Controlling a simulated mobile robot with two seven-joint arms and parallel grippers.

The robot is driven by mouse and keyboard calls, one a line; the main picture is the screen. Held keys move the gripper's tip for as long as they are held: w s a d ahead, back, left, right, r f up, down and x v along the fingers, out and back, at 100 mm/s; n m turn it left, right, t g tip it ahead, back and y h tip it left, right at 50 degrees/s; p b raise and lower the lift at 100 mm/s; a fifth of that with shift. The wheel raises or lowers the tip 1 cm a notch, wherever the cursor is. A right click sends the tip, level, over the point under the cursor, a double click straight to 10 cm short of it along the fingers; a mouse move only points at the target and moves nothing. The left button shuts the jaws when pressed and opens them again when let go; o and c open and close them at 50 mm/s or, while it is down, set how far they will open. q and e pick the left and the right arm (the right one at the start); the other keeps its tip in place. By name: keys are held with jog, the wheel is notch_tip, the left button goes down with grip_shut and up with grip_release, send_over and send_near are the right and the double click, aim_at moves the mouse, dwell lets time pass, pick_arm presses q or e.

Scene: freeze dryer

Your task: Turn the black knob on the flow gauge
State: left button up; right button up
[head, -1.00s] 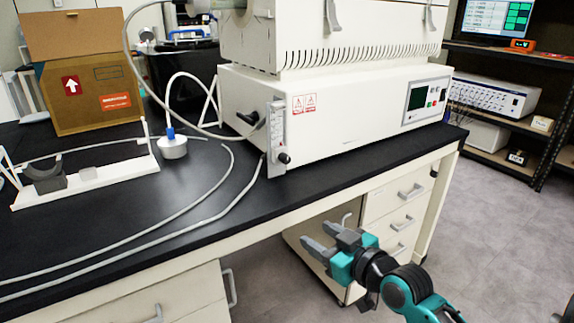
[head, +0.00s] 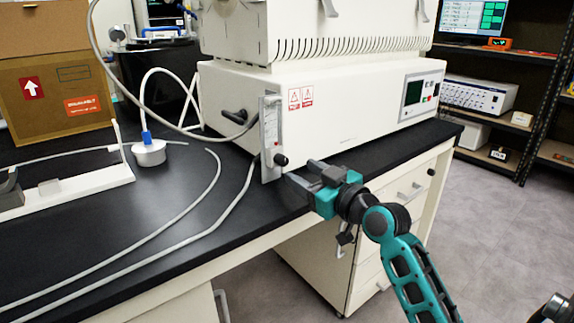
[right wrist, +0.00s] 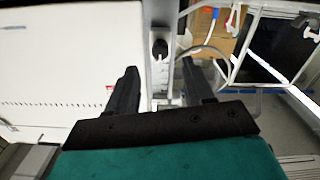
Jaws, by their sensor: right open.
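The flow gauge (head: 270,125) is a narrow upright panel at the front left corner of the white freeze dryer. Its black knob (head: 281,160) sits near the panel's lower end. My right gripper (head: 301,171) is open and empty, just right of the knob and slightly lower in the head view. In the right wrist view the knob (right wrist: 159,48) shows beyond and between the fingertips of the right gripper (right wrist: 159,68). The fingers look apart from the knob. My left gripper is not in view.
The white freeze dryer (head: 350,115) stands on a black bench top (head: 190,215). A black handle (head: 234,117) sticks out left of the gauge. Pale hoses cross the bench to the left. A white stand, a small round vessel (head: 149,153) and a cardboard box (head: 55,95) stand farther left.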

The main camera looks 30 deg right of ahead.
aim_at(285, 162)
jog(key=w, duration=0.6)
jog(key=shift+w+a+b, duration=0.25)
jog(key=shift+a+b, duration=0.05)
jog(key=shift+b, duration=0.1)
grip_shut()
